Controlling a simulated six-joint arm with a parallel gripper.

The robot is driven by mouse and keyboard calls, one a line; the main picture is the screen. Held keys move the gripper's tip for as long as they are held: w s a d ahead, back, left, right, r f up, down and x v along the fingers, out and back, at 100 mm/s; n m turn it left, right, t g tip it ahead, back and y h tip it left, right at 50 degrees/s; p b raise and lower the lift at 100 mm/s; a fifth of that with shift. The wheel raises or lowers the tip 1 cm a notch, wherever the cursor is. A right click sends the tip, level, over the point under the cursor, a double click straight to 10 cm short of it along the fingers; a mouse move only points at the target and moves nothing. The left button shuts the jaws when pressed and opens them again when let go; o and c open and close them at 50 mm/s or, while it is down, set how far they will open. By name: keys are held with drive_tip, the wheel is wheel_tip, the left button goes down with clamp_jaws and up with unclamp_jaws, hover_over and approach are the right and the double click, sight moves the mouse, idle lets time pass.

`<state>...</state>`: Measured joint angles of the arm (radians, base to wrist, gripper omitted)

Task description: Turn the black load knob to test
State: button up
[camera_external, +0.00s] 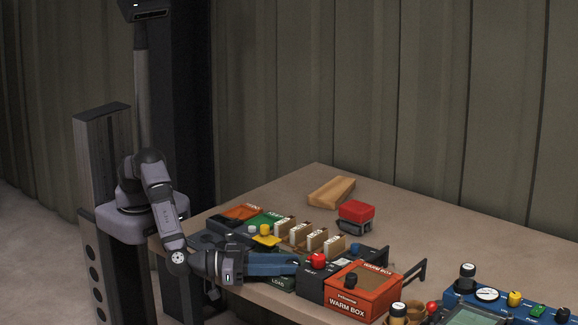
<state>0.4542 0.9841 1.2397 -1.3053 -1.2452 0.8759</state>
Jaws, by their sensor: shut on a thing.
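My gripper (296,264) reaches in from the left, low over the green panel marked LOAD (278,283). Its long blue fingers are together over that panel. The black load knob does not show clearly. The fingers cover the place above the LOAD label, and they are shut on what is there. The knob's pointer and the test mark are hidden, so I cannot tell which way the knob is turned.
Right of my gripper stands an orange WARM BOX (352,291) with a red knob (317,260) beside it. Behind are several tan card holders (315,240), a red block (356,213) and a wooden tray (331,192). A blue panel (550,313) stands at right. The back right table (440,230) is clear.

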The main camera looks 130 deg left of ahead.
drive_tip(key=shift+a+r+m+t+h, duration=0.15)
drive_tip(key=shift+m+t+h, duration=0.5)
drive_tip(key=shift+h, duration=0.25)
drive_tip(key=o, duration=1.1)
drive_tip(key=shift+s, duration=0.1)
drive_tip(key=shift+c, duration=0.2)
drive_tip(key=shift+v, duration=3.7)
